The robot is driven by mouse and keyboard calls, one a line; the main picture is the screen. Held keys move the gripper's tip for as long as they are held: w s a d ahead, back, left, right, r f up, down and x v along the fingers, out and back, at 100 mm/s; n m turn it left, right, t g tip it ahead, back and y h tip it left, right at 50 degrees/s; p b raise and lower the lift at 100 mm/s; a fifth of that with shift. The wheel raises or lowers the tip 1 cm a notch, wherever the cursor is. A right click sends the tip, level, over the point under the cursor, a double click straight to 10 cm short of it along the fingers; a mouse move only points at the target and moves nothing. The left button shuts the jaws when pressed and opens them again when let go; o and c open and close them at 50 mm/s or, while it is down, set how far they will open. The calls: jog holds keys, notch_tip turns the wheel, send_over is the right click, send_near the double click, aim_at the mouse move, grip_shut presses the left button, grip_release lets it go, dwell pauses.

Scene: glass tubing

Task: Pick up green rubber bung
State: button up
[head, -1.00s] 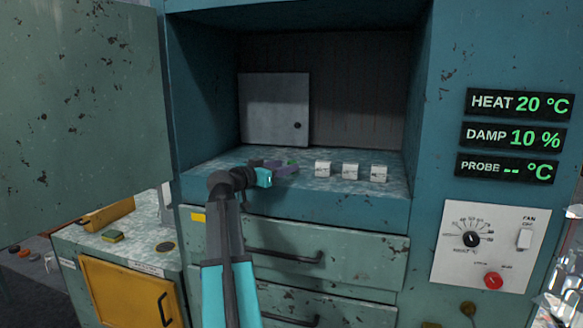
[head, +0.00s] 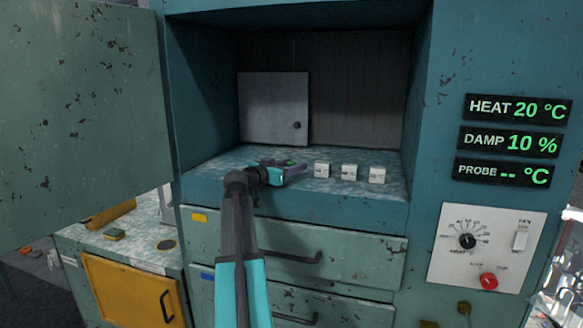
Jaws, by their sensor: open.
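A small green spot that looks like the green rubber bung (head: 289,162) shows on the floor of the open teal cabinet, among dark purple-grey pieces (head: 297,170). Its shape is too small to make out, and my gripper partly covers this group. My gripper (head: 281,175) is over the front of the cabinet floor, just in front of and left of the green spot. Its jaws are open, and I see nothing held in them. Whether it touches the pieces I cannot tell.
Several small white labelled blocks (head: 349,172) stand in a row to the right. The cabinet's side walls and a grey panel (head: 274,108) at the back bound the space. The open door (head: 80,110) is at left. Drawers (head: 300,248) lie below.

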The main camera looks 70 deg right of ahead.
aim_at(292, 162)
dwell(0.3)
jog(key=c, duration=1.1)
jog(key=shift+r, duration=0.1)
jog(key=shift+r+b, duration=1.7)
jog(key=shift+r, duration=3.2)
